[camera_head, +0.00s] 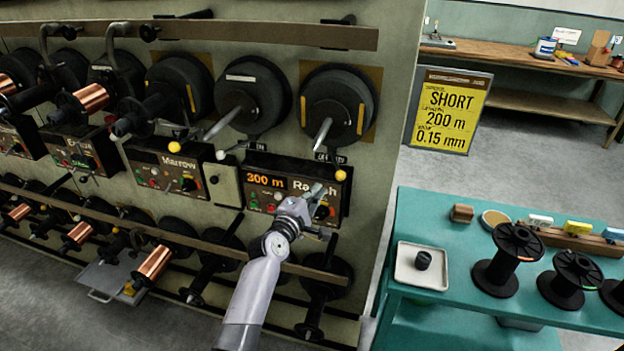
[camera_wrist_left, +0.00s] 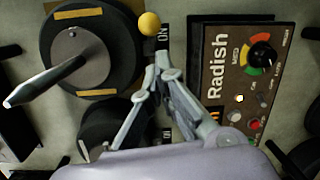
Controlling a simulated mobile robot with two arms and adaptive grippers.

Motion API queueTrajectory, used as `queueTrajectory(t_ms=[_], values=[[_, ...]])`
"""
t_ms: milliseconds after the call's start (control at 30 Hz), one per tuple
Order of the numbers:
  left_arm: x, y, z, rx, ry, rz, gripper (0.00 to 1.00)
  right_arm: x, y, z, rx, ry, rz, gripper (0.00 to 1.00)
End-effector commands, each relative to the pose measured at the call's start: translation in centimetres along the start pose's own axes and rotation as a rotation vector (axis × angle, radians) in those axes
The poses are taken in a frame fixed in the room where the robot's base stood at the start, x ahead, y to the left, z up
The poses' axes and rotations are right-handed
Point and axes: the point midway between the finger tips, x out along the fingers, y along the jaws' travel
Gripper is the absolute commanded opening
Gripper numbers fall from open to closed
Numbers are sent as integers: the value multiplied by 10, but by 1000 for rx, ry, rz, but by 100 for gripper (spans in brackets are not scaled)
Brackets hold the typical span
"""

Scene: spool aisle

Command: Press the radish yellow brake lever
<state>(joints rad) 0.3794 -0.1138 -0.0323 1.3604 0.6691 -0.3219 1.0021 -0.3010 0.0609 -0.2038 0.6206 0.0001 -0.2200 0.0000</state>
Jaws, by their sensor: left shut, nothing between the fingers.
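The Radish panel (camera_head: 268,183) is a dark box with a display reading 300 m, and it also shows in the left wrist view (camera_wrist_left: 228,85). Its brake lever has a yellow ball knob (camera_head: 341,175) at the panel's upper right, seen near the top of the left wrist view (camera_wrist_left: 149,23). My left gripper (camera_head: 319,190) is shut and empty in front of the panel's right part. In the left wrist view its fingertips (camera_wrist_left: 164,66) lie just below the yellow knob, apart from it in the picture. My right gripper is not in view.
A dark spool hub (camera_head: 338,104) with a protruding spindle is above the panel. The Marrow panel (camera_head: 160,160) with its own yellow knob (camera_head: 174,147) is to the left. A teal table (camera_head: 450,305) with black spools stands at right. Open floor lies behind it.

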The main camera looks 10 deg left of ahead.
Motion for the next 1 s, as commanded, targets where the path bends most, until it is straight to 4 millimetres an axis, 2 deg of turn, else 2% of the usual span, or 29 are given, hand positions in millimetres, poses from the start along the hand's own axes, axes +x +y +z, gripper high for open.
queueTrajectory(t_ms=[33, 100, 333, 667, 1000], values=[[-8, 3, 9, -2, -2, -4, 0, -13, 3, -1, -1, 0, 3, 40], [-17, 2, 17, -3, -2, -4, 0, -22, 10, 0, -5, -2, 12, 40], [-42, -4, 38, -1, 0, -3, 0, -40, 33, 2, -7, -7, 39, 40], [-48, -8, 44, 0, -1, -2, 0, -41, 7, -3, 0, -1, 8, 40], [-48, -10, 43, 2, 0, -5, 0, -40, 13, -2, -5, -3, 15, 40]])
